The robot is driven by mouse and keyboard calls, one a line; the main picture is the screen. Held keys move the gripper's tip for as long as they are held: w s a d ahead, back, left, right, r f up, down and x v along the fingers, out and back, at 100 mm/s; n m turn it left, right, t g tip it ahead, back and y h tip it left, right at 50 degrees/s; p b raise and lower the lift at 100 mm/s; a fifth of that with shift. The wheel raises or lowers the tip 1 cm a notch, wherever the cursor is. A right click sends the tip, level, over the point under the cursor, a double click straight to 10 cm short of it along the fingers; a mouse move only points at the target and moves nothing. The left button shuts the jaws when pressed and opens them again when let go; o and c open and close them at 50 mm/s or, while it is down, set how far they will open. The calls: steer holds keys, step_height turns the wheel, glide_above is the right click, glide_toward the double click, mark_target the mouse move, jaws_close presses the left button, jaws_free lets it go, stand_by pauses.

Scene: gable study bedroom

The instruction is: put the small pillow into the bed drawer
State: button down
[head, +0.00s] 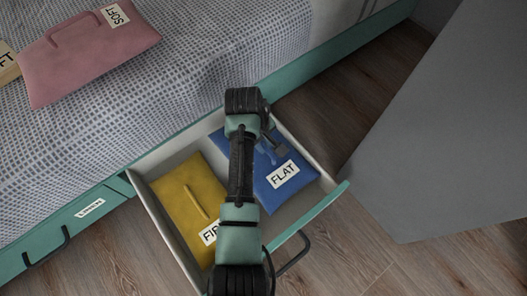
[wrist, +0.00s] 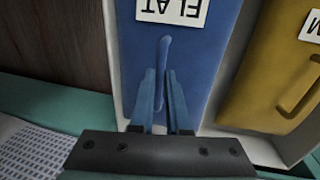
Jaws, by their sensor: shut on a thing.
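A blue pillow (head: 282,178) with a "FLAT" label lies in the open bed drawer (head: 322,205), on its right side. It also shows in the wrist view (wrist: 205,60), with a raised blue handle. My gripper (wrist: 161,88) is shut on this handle, over the pillow. In the head view my arm hides part of the pillow and most of the gripper. A yellow pillow (head: 190,195), with a partly hidden label, lies in the drawer's left side. A pink pillow (head: 85,55) labelled "SOFT" lies on the bed.
The bed (head: 190,70) has a patterned cover. A tan labelled item (head: 8,65) lies at its left edge. A shut drawer front (head: 75,228) with a dark handle is at the left. A grey panel (head: 450,130) stands at the right, near the open drawer. Wood floor shows around it.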

step_height(320, 180, down, 4)
steer(key=b, duration=0.3)
steer(key=shift+r, duration=0.25)
steer(key=c, duration=0.9)
jaws_free()
step_height(320, 180, up, 12)
steer(key=s+a+p, duration=0.1)
steer(key=a+p, duration=0.1)
steer(key=p, duration=0.8)
steer(key=shift+s+p, duration=0.2)
steer(key=shift+p, duration=0.1)
